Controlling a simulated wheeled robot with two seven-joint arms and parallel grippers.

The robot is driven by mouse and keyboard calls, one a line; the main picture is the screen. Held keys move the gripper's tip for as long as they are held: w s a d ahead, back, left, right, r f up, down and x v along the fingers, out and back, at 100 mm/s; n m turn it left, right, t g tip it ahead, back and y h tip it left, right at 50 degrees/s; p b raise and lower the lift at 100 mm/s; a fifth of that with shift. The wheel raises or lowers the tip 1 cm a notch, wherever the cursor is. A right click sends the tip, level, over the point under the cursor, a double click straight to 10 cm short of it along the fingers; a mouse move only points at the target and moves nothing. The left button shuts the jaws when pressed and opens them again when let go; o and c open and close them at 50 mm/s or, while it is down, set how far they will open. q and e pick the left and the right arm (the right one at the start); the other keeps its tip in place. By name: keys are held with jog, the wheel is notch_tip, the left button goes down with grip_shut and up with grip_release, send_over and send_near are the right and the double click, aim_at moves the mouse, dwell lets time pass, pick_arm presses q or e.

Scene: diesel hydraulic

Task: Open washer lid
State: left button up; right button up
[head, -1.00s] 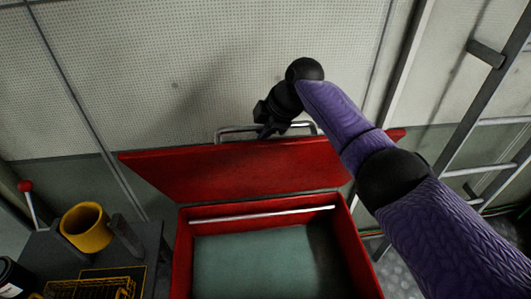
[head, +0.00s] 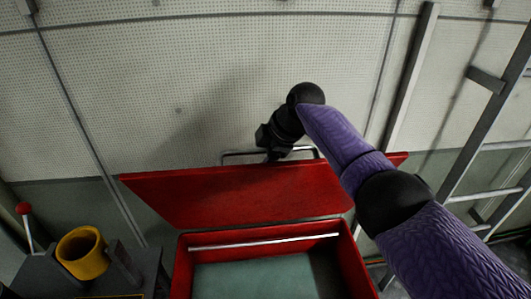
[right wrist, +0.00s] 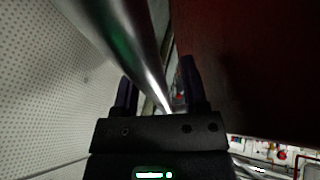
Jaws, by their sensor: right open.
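The washer's red lid (head: 235,195) stands raised and tilted back above the red tub (head: 352,265) in the head view. A metal bar handle (head: 238,154) shows along the lid's far edge. My right gripper (head: 272,154) is at this handle, behind the lid's top edge. In the right wrist view my right gripper (right wrist: 158,76) is open, with the shiny bar (right wrist: 125,40) running down between its fingers and the dark red lid (right wrist: 250,70) to the right. I cannot tell whether a finger touches the bar. My left gripper is not in view.
The light perforated wall (head: 130,90) is close behind the lid. A grey stand with a yellow cup (head: 82,252) is at the left, beside a red-knobbed lever (head: 25,210). A grey metal ladder (head: 478,140) stands at the right.

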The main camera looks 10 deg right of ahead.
jog(key=v, duration=1)
